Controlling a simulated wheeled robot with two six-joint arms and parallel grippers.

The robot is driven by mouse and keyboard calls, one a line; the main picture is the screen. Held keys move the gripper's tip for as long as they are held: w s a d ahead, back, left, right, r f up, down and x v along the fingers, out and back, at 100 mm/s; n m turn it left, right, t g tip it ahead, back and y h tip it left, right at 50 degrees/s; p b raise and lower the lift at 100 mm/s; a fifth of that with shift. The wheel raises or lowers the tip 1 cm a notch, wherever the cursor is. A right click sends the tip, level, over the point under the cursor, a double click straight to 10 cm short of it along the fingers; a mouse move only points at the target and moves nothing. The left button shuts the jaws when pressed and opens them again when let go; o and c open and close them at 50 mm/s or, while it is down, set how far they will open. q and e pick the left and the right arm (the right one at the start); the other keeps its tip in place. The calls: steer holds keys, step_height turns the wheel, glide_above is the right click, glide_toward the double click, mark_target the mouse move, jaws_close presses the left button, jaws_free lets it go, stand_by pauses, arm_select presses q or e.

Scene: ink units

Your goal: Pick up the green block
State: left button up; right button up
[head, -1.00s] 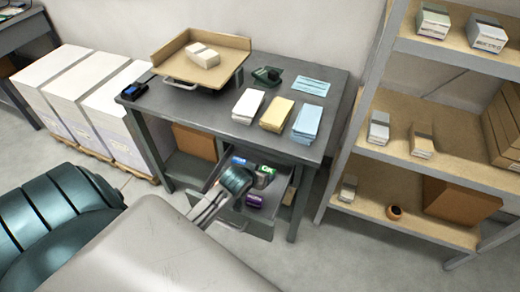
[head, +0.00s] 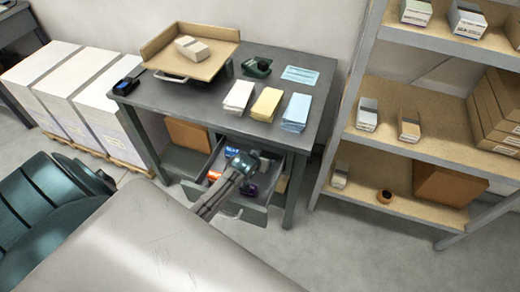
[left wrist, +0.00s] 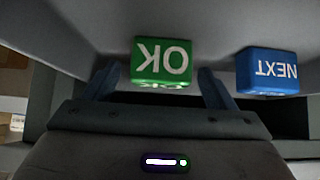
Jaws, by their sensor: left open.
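The green block (left wrist: 162,62), with white "OK" lettering upside down, lies in the drawer in the left wrist view. My left gripper (left wrist: 158,82) is open, with one finger on each side of the block. I cannot tell whether the fingers touch it. In the head view, my left gripper (head: 248,163) is over the open drawer under the table and hides the green block.
A blue block (left wrist: 268,71) marked "NEXT" lies close by, right of the right finger. A purple thing (head: 249,189) and a red one (head: 213,175) also lie in the drawer (head: 255,216). The table (head: 190,97) overhangs it.

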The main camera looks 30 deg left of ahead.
arm_select(q)
steer(key=shift+w+a+f, duration=0.1)
steer(key=shift+w+f, duration=0.1)
steer(key=shift+f, duration=0.1)
steer(key=shift+r, duration=0.1)
steer(key=c, duration=1.1)
steer(key=shift+o, duration=0.2)
